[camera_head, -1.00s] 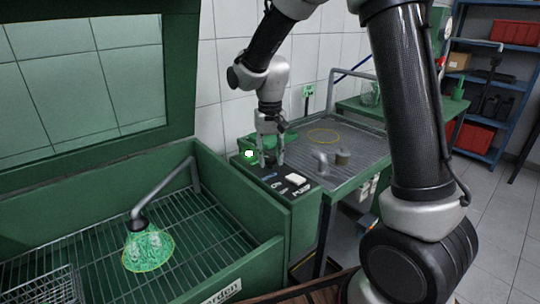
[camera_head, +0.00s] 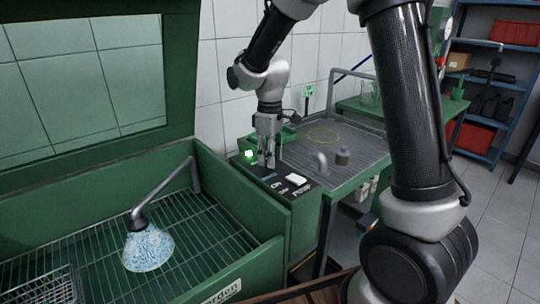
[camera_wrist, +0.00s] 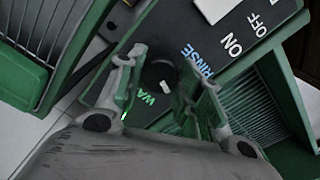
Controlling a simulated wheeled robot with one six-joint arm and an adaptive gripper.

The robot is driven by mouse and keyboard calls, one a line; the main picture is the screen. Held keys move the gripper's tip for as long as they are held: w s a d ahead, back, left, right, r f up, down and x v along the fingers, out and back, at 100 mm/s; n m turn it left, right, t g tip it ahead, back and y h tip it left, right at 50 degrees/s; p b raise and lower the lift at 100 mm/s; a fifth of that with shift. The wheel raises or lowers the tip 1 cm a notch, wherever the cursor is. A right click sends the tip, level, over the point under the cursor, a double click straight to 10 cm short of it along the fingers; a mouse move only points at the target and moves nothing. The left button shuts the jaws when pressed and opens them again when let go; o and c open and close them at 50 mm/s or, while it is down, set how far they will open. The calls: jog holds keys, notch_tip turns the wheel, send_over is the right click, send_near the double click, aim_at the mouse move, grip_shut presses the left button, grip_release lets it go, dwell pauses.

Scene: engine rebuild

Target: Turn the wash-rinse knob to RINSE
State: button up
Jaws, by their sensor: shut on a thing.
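The wash-rinse knob (camera_wrist: 158,73) is a round black knob on the dark panel in the wrist view. A small pale mark shows at its lower right side. The blue RINSE label (camera_wrist: 197,60) is to its right, and a green label (camera_wrist: 147,97) reading "WA", partly hidden, is below it. My gripper (camera_wrist: 166,74) has one finger on each side of the knob and is shut on it. In the head view my gripper (camera_head: 266,163) points down at the panel (camera_head: 283,182), and its fingers hide the knob.
A spray nozzle (camera_head: 137,221) in the green wash basin (camera_head: 235,192) gives a blue-white spray (camera_head: 148,249). A white switch (camera_head: 296,180) sits on the panel near ON and OFF.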

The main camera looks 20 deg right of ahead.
jog(key=n, duration=0.3)
jog(key=shift+n, duration=2.2)
jog(key=o, duration=1)
jog(key=shift+o, duration=0.2)
notch_tip(320, 180, up, 12)
